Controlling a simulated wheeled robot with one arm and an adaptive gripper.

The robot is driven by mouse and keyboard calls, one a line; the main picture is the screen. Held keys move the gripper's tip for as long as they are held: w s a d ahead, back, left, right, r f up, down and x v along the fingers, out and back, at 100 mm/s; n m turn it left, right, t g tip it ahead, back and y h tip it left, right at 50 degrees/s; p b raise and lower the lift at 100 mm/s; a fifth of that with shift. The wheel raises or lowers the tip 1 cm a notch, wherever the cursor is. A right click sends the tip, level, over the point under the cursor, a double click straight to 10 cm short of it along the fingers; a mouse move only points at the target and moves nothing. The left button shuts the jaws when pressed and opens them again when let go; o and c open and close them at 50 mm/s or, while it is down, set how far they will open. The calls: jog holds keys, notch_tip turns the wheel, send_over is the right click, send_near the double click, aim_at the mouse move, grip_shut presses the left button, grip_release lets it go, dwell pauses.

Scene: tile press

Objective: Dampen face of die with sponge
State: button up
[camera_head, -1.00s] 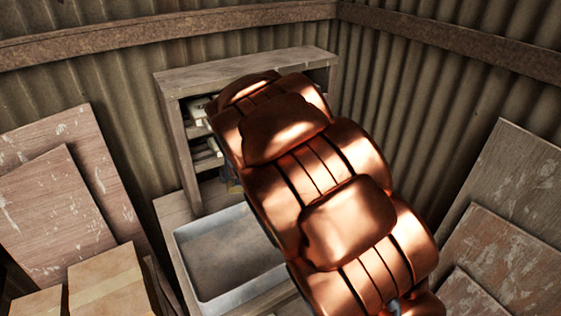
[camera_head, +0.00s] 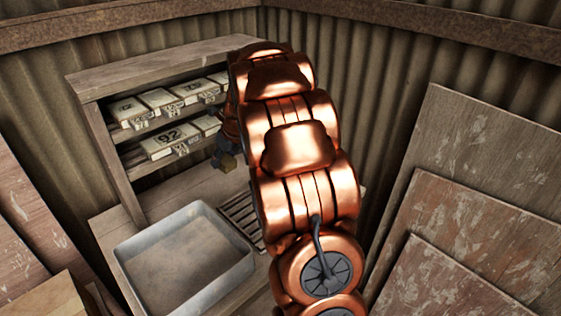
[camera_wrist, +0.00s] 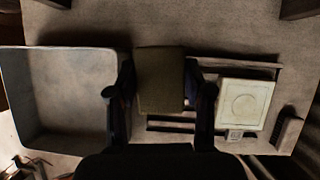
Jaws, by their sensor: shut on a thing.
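My gripper (camera_wrist: 159,94) is shut on the sponge (camera_wrist: 160,70), a dull olive-brown block between its two dark fingers. In the head view the sponge (camera_head: 228,162) shows small beside my copper arm, above the bench in front of the shelves. The die (camera_wrist: 243,105) looks like a cream square plate with a round outline on its face. It lies face up to the right of the sponge in the wrist view, apart from it. My arm hides the die in the head view.
A grey metal tray (camera_wrist: 72,92) stands left of my gripper; it also shows in the head view (camera_head: 183,268). A slatted rack (camera_head: 240,216) lies beside it. A dark block (camera_wrist: 288,130) sits right of the die. Shelves (camera_head: 150,62) hold several numbered cream blocks.

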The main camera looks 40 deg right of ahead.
jog(key=s+d+f+b, duration=0.2)
jog(key=s+d, duration=0.8)
jog(key=d, duration=0.4)
jog(key=shift+g, duration=0.4)
jog(key=f+b, duration=0.2)
jog(key=f, duration=0.1)
jog(key=f+b, duration=0.1)
jog(key=f, duration=0.1)
jog(key=shift+w+d+f, duration=0.1)
jog(key=shift+w+d, duration=0.1)
jog(key=shift+w, duration=0.05)
